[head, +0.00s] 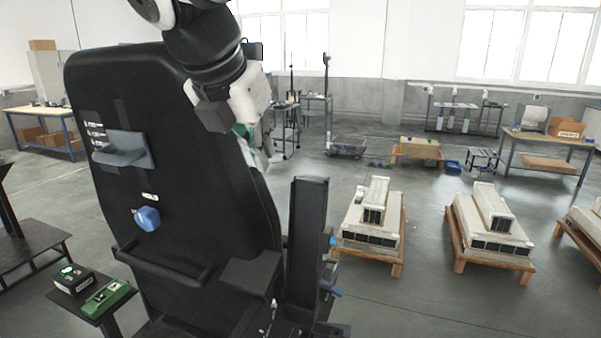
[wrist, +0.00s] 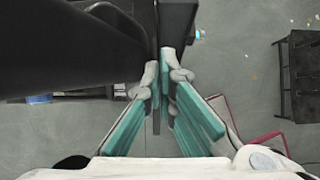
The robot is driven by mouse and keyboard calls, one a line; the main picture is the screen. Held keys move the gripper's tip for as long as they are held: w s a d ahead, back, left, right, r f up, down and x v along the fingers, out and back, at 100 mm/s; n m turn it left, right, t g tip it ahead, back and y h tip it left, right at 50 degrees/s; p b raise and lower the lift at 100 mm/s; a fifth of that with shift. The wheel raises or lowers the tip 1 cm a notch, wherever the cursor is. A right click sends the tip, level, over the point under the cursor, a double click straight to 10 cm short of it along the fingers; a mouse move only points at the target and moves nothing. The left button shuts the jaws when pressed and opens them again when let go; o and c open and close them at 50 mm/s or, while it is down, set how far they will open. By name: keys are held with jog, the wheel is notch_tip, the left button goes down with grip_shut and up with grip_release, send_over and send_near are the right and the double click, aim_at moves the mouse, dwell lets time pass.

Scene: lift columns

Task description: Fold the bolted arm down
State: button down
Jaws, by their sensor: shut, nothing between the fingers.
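A tall black column panel (head: 165,190) stands in front of me. To its right a black slab-like arm (head: 308,230) stands upright, which looks like the bolted arm. Small blue parts (head: 332,291) show by its lower right side. My gripper (head: 270,164) is at the panel's right edge, above and left of the upright arm's top, pointing down. In the wrist view my gripper (wrist: 160,62) has its teal-padded fingers brought together at the tips, with nothing held. A dark block (wrist: 178,20) lies just beyond the tips; I cannot tell whether they touch it.
The panel carries a grey handle block (head: 124,150) and a blue knob (head: 147,218). A black ledge (head: 250,272) juts between panel and upright arm. A small stand at lower left holds a green box (head: 106,298). Pallets with white units (head: 371,222) stand right; floor between is clear.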

jog(key=w+r+p+x, duration=0.1)
jog(key=w+p+x, duration=0.1)
jog(key=x, duration=1.1)
jog(key=shift+w+d+r, duration=0.2)
jog(key=shift+d+r, duration=0.1)
jog(key=shift+r, duration=0.1)
